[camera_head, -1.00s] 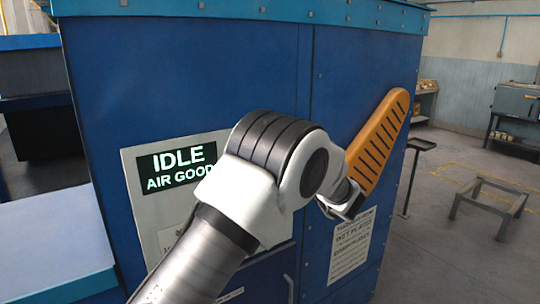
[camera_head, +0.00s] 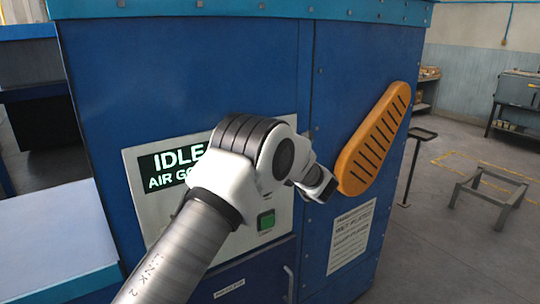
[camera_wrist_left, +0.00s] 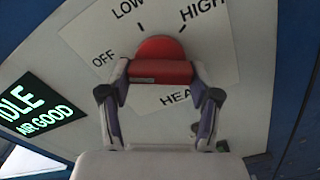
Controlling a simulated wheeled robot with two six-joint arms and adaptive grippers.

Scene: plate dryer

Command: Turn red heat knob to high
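The red heat knob (camera_wrist_left: 163,72) shows in the left wrist view, on a pale dial plate (camera_wrist_left: 217,52) marked OFF, LOW and HIGH. My left gripper (camera_wrist_left: 161,74) has one finger on each side of the knob. No clear gap shows between the fingers and the red sides, so it looks shut on the knob. The knob's exact pointing is hard to read. My right gripper is not in view.
The control panel (camera_head: 137,198) sits on a blue dryer cabinet (camera_head: 215,70). Its display (camera_head: 172,165) reads IDLE, AIR GOOD. A green button (camera_head: 265,220) is at lower right of the panel. An orange slotted lever-like part (camera_head: 375,140) is mounted to the right.

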